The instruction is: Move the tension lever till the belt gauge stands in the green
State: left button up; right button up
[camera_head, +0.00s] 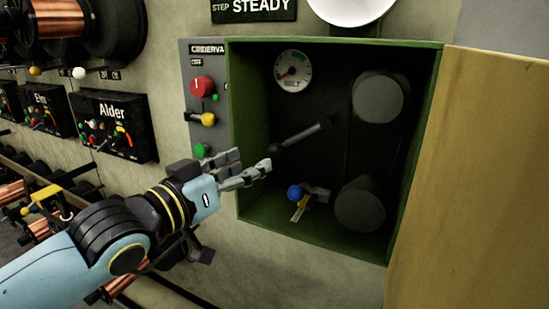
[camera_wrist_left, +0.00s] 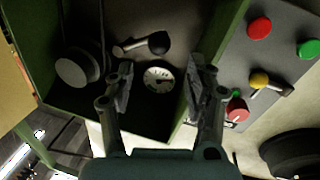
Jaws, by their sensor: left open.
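The belt gauge (camera_head: 293,70) is a white dial at the top of a green open box; its needle seems to lie toward the lower left, away from the green mark, but is too small to read surely. A grey lever with a black knob (camera_head: 277,150) points left and down inside the box. Another lever with a blue knob (camera_head: 294,193) sits lower. I cannot tell by label which is the tension lever. My left gripper (camera_head: 255,165) is open and empty at the box's left opening, just below the black knob. In the left wrist view, its fingers (camera_wrist_left: 160,90) flank the gauge (camera_wrist_left: 159,80).
Two grey pulleys (camera_head: 378,98) fill the box's right side. The green box rim (camera_head: 238,130) borders the opening. A grey panel (camera_head: 190,60) with red and green buttons and a yellow-knobbed switch (camera_head: 208,119) stands left. A wooden door-like board (camera_head: 470,180) is at right.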

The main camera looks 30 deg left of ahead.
aim_at(271, 154)
pick_arm(q)
jog(key=w, duration=0.2)
jog(key=w+b, duration=0.1)
jog(key=w, duration=0.2)
jog(key=w+d+b, duration=0.1)
jog(key=w, duration=0.1)
jog(key=shift+w+d+f, duration=0.1)
jog(key=shift+w, duration=0.25)
jog(key=shift+w+d+b, duration=0.1)
jog(key=shift+w+b, duration=0.2)
jog(key=shift+w, duration=0.15)
pick_arm(e)
jog(key=f, duration=0.1)
jog(key=d+f, duration=0.1)
jog(key=f, duration=0.1)
jog(key=shift+w+d+f, duration=0.15)
jog(key=shift+w+f, duration=0.15)
jog(key=shift+w, duration=0.1)
pick_arm(q)
grip_shut()
pick_arm(e)
jog(key=shift+s, duration=0.1)
pick_arm(q)
jog(key=shift+w, duration=0.1)
